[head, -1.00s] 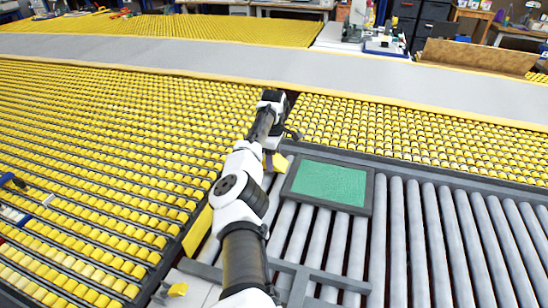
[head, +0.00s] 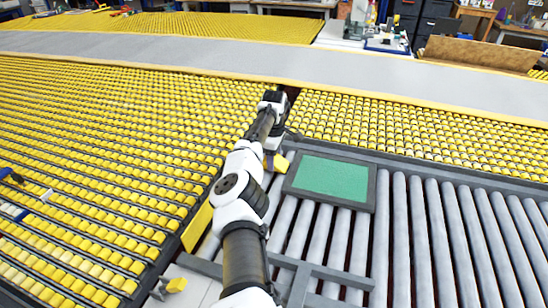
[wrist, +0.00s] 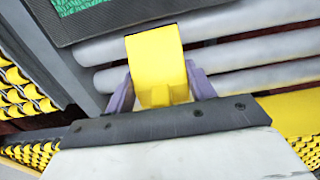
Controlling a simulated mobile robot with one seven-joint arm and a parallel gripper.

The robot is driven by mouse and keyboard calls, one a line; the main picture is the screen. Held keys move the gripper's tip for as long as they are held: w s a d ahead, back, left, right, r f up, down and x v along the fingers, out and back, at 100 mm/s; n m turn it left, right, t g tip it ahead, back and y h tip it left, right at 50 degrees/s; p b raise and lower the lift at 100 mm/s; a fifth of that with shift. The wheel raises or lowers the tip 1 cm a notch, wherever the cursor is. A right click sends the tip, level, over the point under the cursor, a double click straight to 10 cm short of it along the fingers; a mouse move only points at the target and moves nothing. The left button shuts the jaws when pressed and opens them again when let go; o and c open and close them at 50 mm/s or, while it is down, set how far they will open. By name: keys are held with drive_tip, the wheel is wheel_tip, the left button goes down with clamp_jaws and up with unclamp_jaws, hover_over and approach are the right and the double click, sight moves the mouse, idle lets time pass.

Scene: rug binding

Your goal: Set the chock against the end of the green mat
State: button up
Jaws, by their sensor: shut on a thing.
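The green mat (head: 332,179) lies flat on the grey rollers, with a dark border around it. Its corner shows at the top left of the wrist view (wrist: 75,5). The yellow chock (wrist: 156,62) is held between the purple fingers of my gripper (wrist: 160,88), which is shut on it. In the head view the chock (head: 280,162) shows just left of the mat, partly hidden by my arm. In the wrist view the chock's far end is close to the mat's dark border. I cannot tell whether they touch.
Bare grey rollers (head: 450,235) extend to the right of the mat. Rows of yellow rollers (head: 90,150) fill the left and back. A yellow strip (head: 197,228) edges the bed left of my arm.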

drive_tip(key=shift+f, duration=0.25)
drive_tip(key=o, duration=1.2)
